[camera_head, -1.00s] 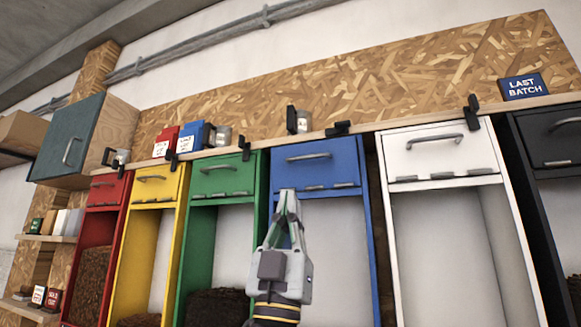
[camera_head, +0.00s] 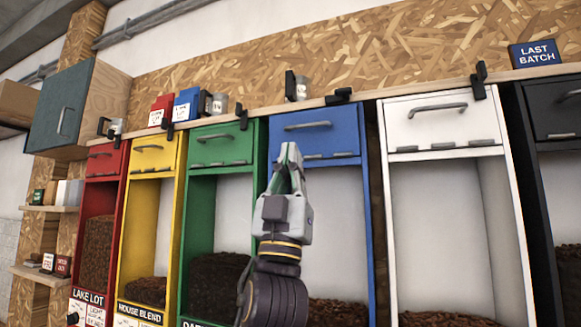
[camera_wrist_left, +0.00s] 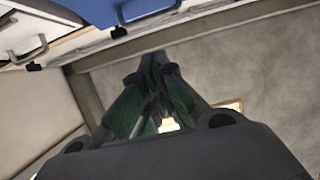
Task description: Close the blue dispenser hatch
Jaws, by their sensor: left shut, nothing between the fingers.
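The blue dispenser (camera_head: 366,215) stands between the green and white ones. Its blue hatch (camera_head: 318,138) is the panel at its top, with a grey bar handle (camera_head: 307,126). The head view does not clearly show whether the hatch stands out from the frame. My left gripper (camera_head: 290,150) is shut and empty, pointing up, and overlaps the hatch's lower left edge in the head view. Contact cannot be told. In the left wrist view the shut fingertips (camera_wrist_left: 155,62) are below the blue hatch (camera_wrist_left: 80,14), apart from it in the picture. My right gripper is not in view.
Green (camera_head: 211,150), yellow (camera_head: 153,153) and red dispensers stand to the left. White (camera_head: 441,122) and black ones stand to the right. A wooden ledge above carries dark clips, cups and small signs. A teal cabinet (camera_head: 64,112) hangs at the far left.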

